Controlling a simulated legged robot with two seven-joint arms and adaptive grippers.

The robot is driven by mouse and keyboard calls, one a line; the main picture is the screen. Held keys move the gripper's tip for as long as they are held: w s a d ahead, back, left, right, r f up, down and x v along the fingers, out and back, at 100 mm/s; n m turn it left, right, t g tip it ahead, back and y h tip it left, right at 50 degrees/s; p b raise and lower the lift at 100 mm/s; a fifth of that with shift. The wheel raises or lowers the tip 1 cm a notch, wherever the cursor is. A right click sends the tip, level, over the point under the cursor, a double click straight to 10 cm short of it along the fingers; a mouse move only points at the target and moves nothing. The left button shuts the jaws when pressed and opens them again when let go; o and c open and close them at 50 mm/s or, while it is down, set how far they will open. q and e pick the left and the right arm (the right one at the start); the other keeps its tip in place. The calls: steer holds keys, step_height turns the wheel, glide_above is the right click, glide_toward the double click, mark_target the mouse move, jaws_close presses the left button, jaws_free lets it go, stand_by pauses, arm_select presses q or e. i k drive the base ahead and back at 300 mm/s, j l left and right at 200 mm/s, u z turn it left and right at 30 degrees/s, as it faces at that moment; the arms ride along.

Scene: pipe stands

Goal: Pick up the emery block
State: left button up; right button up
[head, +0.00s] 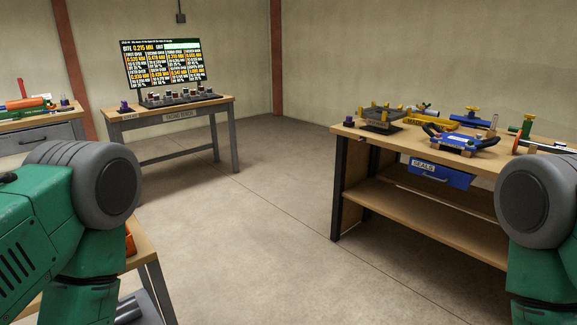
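I cannot pick out the emery block for certain in the head view; the items on the benches are small and far off. Neither of my grippers is in view. Only green and grey links of my arms show, at the lower left and the right edge.
A back table (175,115) stands below a screen (162,62). Another bench (40,133) is at left. Open floor (255,210) lies between.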

mark_target(125, 106)
steer(key=i+l+z, duration=0.15)
steer(key=i, duration=0.6)
steer(key=i+l+z, duration=0.15)
steer(key=i, duration=0.6)
steer(key=i+j+u, duration=0.25)
steer(key=i+u, duration=0.55)
steer(key=i, duration=0.2)
steer(key=i+u, duration=0.35)
steer(key=i, duration=0.15)
steer(key=i+l+u, duration=0.25)
steer(key=i+u, duration=0.35)
steer(key=i, duration=0.35)
steer(key=i+l+u, duration=0.2)
steer(key=i, duration=0.3)
steer(key=i+l+u, duration=0.15)
steer(key=i, duration=0.4)
steer(key=i+l+u, duration=0.2)
steer(key=i, duration=0.3)
